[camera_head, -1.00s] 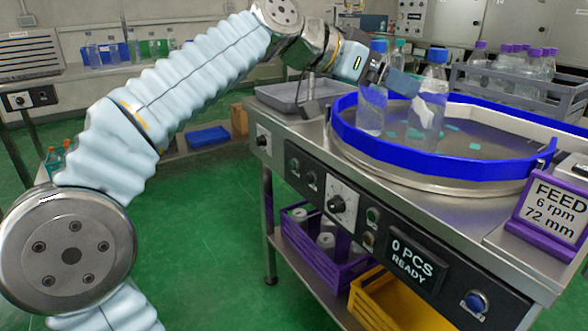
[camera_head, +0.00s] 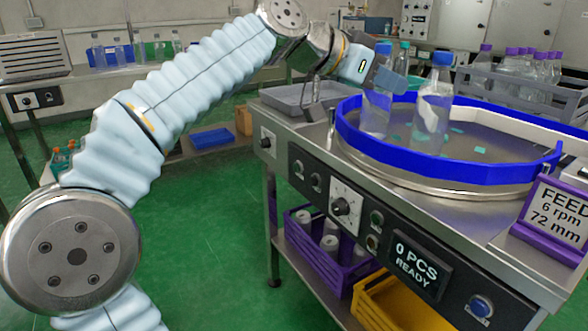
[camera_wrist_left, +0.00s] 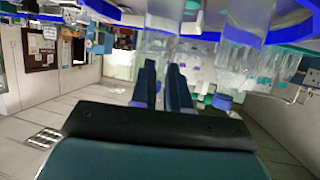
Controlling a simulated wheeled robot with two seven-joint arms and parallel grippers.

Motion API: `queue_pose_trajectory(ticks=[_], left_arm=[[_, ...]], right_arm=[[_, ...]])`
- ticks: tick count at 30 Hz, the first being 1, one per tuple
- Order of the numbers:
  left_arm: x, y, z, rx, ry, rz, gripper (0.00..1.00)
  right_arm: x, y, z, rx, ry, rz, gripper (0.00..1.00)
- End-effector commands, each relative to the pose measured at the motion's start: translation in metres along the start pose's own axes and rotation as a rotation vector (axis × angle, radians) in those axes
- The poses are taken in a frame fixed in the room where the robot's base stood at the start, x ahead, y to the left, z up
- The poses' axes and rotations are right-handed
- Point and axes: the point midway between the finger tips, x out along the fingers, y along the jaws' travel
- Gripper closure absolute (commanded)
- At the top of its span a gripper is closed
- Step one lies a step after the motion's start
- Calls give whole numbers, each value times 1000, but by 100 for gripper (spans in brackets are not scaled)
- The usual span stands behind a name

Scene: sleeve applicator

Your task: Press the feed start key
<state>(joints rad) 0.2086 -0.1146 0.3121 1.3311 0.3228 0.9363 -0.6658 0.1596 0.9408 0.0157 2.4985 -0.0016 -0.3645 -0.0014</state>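I cannot read which is the feed start key. My left gripper (camera_head: 388,80) is above the blue-rimmed turntable (camera_head: 470,170), by the upper part of a blue-capped bottle (camera_head: 374,118), well above the panel buttons. In the left wrist view, its two fingers (camera_wrist_left: 163,75) have a narrow gap between them. My right gripper is not in view.
A second blue-capped bottle (camera_head: 432,110) stands on the turntable. A purple sign (camera_head: 555,215) reads "FEED 6 rpm 72 mm". A grey crate (camera_head: 520,88) of purple-capped bottles is behind. Purple (camera_head: 322,262) and yellow (camera_head: 385,300) crates sit below. The space before the panel is clear.

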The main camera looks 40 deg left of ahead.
Motion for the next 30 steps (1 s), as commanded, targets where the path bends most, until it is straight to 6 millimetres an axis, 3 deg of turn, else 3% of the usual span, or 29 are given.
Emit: queue_pose_trajectory(ticks=[3,30], left_arm=[[0,0,0,0,0,0,100],[0,0,0,0,0,0,100]], right_arm=[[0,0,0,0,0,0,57],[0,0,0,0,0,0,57]])
